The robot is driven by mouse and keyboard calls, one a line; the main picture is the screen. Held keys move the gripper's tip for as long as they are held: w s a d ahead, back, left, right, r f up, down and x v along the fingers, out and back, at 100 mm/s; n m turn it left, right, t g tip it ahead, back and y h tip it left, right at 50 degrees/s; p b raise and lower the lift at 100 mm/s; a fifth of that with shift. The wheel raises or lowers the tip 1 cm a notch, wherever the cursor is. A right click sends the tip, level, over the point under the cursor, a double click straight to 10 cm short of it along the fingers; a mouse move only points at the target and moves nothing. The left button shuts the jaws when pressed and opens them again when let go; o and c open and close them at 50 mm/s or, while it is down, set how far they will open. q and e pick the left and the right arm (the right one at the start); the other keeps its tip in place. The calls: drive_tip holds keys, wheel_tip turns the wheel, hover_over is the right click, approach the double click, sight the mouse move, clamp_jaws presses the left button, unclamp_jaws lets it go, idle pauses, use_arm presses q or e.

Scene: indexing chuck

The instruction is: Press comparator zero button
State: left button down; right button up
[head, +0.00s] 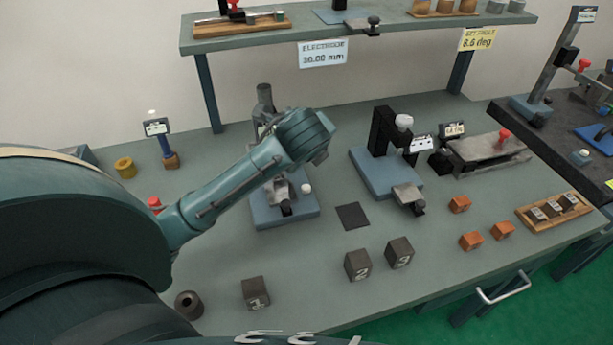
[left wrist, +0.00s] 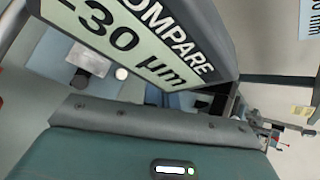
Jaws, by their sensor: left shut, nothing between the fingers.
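A display reading COMPARE and -30 µm (left wrist: 140,35) fills the upper part of the left wrist view, very close to the camera. My left arm reaches in from the left in the head view, over a gauge stand with a blue base (head: 270,218). Its wrist hides much of that stand. A white round knob (head: 306,188) shows at the stand's right side. My left gripper (left wrist: 155,122) shows its teal body and grey bar below the display. It is shut and empty; its fingertips are not clearly visible. I cannot tell which part is the zero button. My right gripper is not in view.
A second stand with a blue base (head: 370,180) and small display (head: 423,143) stands to the right. Dark numbered blocks (head: 357,264) and orange blocks (head: 470,240) lie along the front. A raised shelf (head: 400,27) spans the back. A small display on a post (head: 157,127) stands left.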

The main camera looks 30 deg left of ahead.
use_arm(q)
hover_over(306, 189)
drive_tip(key=f, duration=0.7)
drive_tip(key=shift+s+d+f+b, duration=0.25)
drive_tip(key=shift+s+f+b, duration=0.1)
drive_tip(key=shift+w+a+f, duration=0.1)
drive_tip(key=shift+f, duration=0.45)
idle(1.7)
drive_tip(key=shift+f, duration=0.35)
drive_tip(key=shift+f, duration=0.55)
idle(0.7)
drive_tip(key=shift+r+p, duration=0.35)
drive_tip(key=shift+r, duration=0.6)
